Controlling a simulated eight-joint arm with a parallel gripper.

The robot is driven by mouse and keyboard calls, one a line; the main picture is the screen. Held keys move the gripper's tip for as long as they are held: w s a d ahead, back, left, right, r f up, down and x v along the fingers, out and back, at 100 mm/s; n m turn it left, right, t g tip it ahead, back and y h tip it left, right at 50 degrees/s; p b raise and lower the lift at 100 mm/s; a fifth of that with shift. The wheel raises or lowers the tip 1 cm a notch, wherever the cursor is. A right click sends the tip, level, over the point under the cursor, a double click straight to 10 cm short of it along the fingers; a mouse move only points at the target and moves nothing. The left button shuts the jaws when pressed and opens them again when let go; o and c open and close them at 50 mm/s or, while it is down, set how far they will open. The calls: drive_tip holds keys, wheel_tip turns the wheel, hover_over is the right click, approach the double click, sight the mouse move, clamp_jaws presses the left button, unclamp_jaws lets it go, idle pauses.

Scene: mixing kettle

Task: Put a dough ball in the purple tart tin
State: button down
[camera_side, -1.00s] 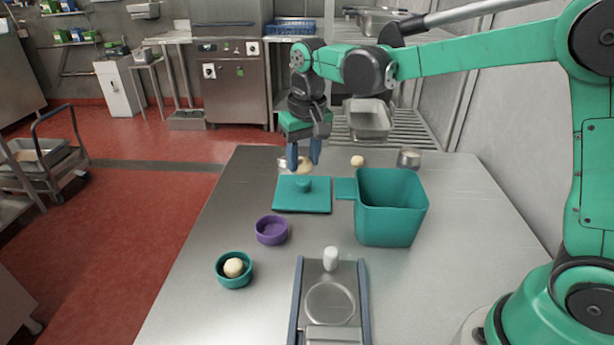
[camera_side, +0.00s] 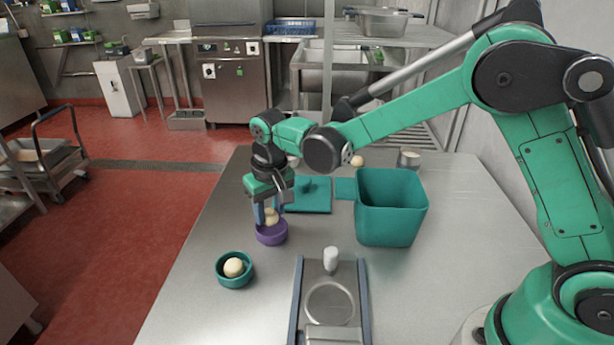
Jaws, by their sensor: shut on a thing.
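The purple tart tin (camera_side: 272,236) stands on the steel table, left of the middle. My gripper (camera_side: 266,216) points down right over it, with its blue fingers shut on a pale dough ball (camera_side: 272,215). The ball is at the tin's mouth; I cannot tell whether it touches the tin's floor. A second dough ball (camera_side: 233,267) sits in a teal tin (camera_side: 235,279) nearer the camera. Another dough ball (camera_side: 358,161) lies at the back of the table.
A flat teal lid (camera_side: 312,198) lies behind the tin, close to my gripper. A metal cup (camera_side: 409,158) stands at the back.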

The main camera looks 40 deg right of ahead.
drive_tip(key=shift+f, duration=0.4)
idle(0.7)
unclamp_jaws()
drive_tip(key=shift+r, duration=3.5)
